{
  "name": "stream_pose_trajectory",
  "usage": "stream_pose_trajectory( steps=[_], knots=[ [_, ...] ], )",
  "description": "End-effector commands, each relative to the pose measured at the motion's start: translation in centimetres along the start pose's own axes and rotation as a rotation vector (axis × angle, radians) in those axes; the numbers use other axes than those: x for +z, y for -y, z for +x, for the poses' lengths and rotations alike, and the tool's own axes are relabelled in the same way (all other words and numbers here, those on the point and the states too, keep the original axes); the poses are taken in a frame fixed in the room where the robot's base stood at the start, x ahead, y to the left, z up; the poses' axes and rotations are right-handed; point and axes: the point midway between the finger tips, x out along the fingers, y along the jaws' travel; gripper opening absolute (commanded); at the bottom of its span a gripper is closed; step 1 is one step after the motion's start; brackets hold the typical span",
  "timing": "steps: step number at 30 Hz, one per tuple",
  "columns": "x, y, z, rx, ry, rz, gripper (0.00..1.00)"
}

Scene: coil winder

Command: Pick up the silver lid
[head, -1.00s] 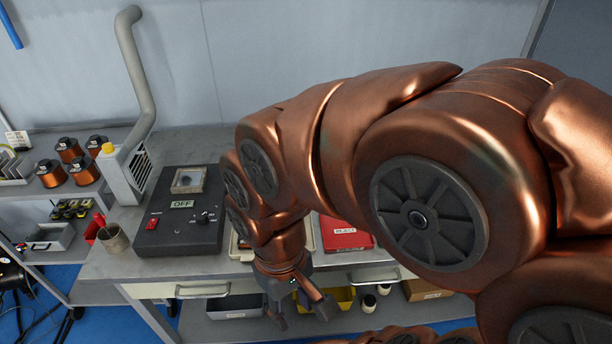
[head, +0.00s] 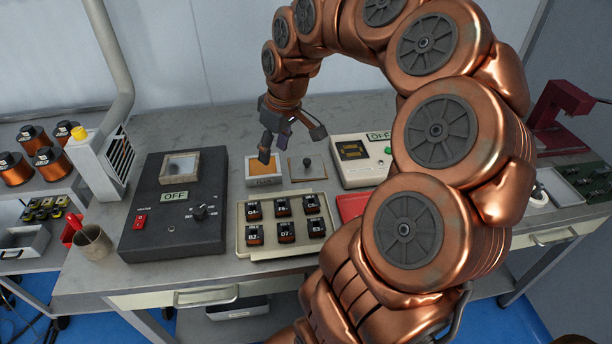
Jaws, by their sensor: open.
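The silver lid (head: 313,173) is a flat grey square plate with a small dark knob, lying on the bench just right of a small orange-filled tray. My gripper (head: 289,148) points down above the back of this tray and the lid, its fingers spread and empty. Its left finger overlaps the orange tray in the picture, and its right finger is above and behind the lid. I cannot tell its exact height over the bench.
The orange-filled tray (head: 265,181) is beside the lid. In front is a cream tray (head: 246,240) of labelled black coils. A black box marked OFF (head: 150,228) stands left, a cream device (head: 352,176) right. My arm hides part of the bench's right side.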

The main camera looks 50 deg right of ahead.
Motion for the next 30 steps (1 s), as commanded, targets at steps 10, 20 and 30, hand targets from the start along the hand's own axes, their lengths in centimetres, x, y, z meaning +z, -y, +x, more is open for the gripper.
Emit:
stream_pose_trajectory(
  steps=[10, 20, 30],
  knots=[
    [2.8, -12.3, 3.6, 0.058, -0.067, 0.09, 0.52],
    [2.9, -13.0, 6.0, 0.063, -0.068, 0.094, 0.52],
    [3.5, -12.6, 8.9, 0.059, -0.064, 0.093, 0.52]
  ],
)
